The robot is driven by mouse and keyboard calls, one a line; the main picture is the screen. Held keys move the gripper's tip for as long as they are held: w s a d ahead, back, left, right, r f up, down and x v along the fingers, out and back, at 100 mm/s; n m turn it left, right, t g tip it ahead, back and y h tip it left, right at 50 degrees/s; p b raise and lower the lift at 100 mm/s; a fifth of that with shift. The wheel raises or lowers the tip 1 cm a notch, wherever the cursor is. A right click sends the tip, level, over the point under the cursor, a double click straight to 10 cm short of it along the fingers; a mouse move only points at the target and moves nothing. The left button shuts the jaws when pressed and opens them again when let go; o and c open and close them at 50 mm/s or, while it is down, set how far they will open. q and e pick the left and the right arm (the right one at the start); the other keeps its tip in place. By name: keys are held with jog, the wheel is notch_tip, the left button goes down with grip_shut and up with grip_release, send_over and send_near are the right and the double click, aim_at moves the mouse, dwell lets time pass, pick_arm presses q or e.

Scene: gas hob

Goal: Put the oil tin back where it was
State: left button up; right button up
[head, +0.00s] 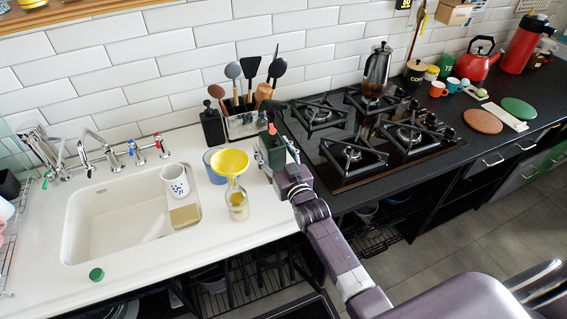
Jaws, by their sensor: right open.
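The yellow funnel (230,161) sits in the neck of a glass bottle (238,207) with some yellowish liquid inside. A green cap (96,274) lies near the counter's front edge. My left gripper is not in view.
A blue cup (214,168) stands close behind the funnel. A utensil holder (248,125) and a black dispenser (212,126) stand by the wall. The gas hob (350,158) with a moka pot (377,72) is at right. The sink (115,215) is at left.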

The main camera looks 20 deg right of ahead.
jog(key=s, duration=1)
jog(key=shift+d+r+b, duration=0.15)
jog(key=shift+d+b, duration=0.05)
jog(key=shift+b, duration=0.2)
